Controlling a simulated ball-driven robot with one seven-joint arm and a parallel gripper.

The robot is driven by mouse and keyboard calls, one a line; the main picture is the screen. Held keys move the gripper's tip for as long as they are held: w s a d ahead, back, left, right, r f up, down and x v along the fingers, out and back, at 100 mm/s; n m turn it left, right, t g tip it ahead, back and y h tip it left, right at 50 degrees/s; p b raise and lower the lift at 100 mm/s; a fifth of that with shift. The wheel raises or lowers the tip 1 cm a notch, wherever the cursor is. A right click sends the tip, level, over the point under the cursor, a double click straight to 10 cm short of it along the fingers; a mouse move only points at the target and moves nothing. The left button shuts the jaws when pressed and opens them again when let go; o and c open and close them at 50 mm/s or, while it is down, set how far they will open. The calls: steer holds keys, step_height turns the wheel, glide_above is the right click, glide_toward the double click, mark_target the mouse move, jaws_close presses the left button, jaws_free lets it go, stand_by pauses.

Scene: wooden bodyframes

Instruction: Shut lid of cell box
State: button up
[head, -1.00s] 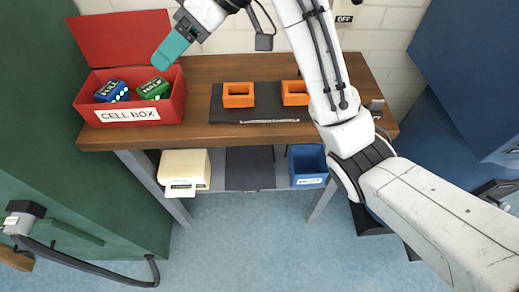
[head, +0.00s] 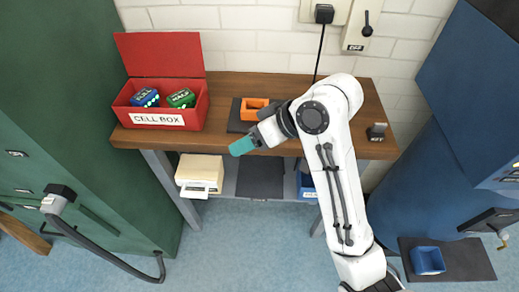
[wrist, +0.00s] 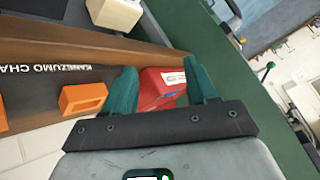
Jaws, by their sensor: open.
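The red cell box (head: 158,119) stands at the left end of the wooden bench. Its red lid (head: 160,54) is open and stands up at the back. A blue cell (head: 146,97) and a green cell (head: 181,97) lie inside. My gripper (head: 240,147), with teal fingers, is to the right of the box by the bench's front edge, apart from it. In the wrist view my gripper (wrist: 165,78) has its fingers spread, and part of the red box (wrist: 158,84) shows beyond, between them. Most of the lid is hidden there.
The wooden bench (head: 232,86) bears a dark mat with an orange block (head: 254,108); my arm covers the bench's middle right. A cream container (head: 201,170) and a blue bin (head: 306,186) sit on the lower shelf. A green cabinet (head: 60,110) stands close at left.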

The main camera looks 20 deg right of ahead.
steer(key=shift+s+d+f+m+h, duration=0.15)
steer(key=shift+s+d+f, duration=0.15)
steer(key=shift+f, duration=0.15)
steer(key=shift+s+d+f+m+h, duration=0.1)
steer(key=shift+s+d+f+m, duration=0.1)
steer(key=shift+s+f, duration=0.2)
steer(key=shift+s+d+f+m+h, duration=0.15)
steer(key=shift+s+d+f, duration=0.1)
steer(key=shift+f, duration=0.2)
